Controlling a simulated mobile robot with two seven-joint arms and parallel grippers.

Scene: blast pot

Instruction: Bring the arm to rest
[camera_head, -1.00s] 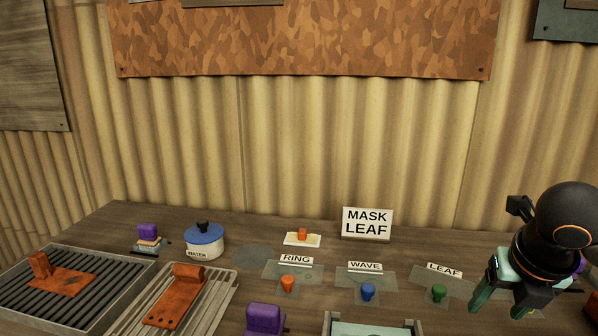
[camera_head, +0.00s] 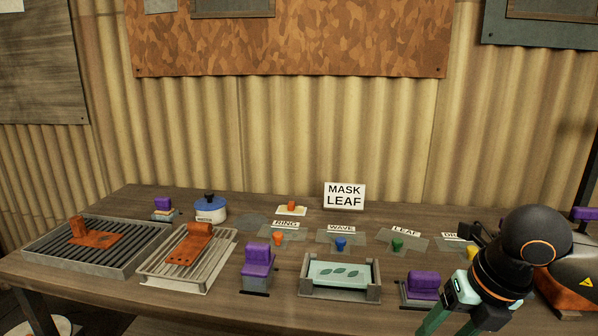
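My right arm comes in from the right, and its gripper (camera_head: 446,328) hangs low over the front right edge of the table (camera_head: 208,312). Its two green fingers stand apart and the lower picture edge cuts their tips. I see nothing between them. It is to the right of the tray with the leaf-cut mask plate (camera_head: 341,273), in front of a purple-handled tool (camera_head: 423,284). My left gripper is not in view.
A sign (camera_head: 344,196) reads MASK LEAF. Labelled plates with coloured knobs, such as the green one (camera_head: 397,244), lie in a row. A purple-handled block (camera_head: 257,268), a slatted rack (camera_head: 188,258), a grated tray (camera_head: 97,246) and a blue-lidded water pot (camera_head: 210,207) stand further left.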

